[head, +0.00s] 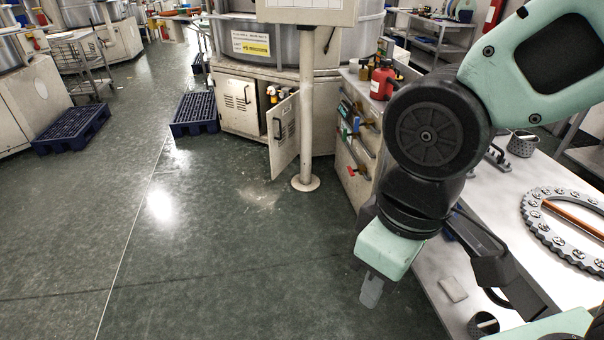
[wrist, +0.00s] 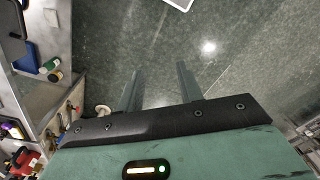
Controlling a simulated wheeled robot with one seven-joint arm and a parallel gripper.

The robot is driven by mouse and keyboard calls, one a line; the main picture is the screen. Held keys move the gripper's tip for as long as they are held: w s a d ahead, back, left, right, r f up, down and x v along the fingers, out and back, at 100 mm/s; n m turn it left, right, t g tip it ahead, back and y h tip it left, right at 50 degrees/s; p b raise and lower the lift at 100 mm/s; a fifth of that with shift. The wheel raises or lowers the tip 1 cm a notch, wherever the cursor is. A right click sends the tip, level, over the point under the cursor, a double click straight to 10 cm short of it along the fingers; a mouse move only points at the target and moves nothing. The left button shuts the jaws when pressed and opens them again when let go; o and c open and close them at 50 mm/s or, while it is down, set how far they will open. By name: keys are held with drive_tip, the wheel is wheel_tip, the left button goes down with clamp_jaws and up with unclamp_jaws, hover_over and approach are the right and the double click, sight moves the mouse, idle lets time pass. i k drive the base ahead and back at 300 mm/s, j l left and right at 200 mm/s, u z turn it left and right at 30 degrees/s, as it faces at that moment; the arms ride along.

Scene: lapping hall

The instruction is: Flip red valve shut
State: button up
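A small red handle, which looks like the red valve (head: 353,171), sits low on the side of the cabinet unit, near the floor post. Whether it is open or shut is too small to tell. My gripper (head: 371,291) hangs pointing down beside the front table, nearer to me than the valve and apart from it. In the wrist view, the two fingers of my gripper (wrist: 158,84) stand apart with only floor between them. The gripper is empty. A small reddish part shows at the left of the wrist view, but I cannot tell if it is the valve.
A white post (head: 306,110) stands just left of the valve, near an open cabinet door (head: 284,134). A red canister (head: 382,82) stands on the unit. A table (head: 455,268) with a toothed ring (head: 532,208) is at right.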

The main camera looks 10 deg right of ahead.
sight(351, 171)
drive_tip(key=i+j+z, duration=0.2)
drive_tip(key=i+z, duration=0.25)
drive_tip(key=i+j, duration=0.15)
drive_tip(key=i, duration=0.35)
drive_tip(key=i+j+u, duration=0.1)
drive_tip(key=i, duration=0.35)
drive_tip(key=i+j, duration=0.2)
drive_tip(key=i, duration=0.3)
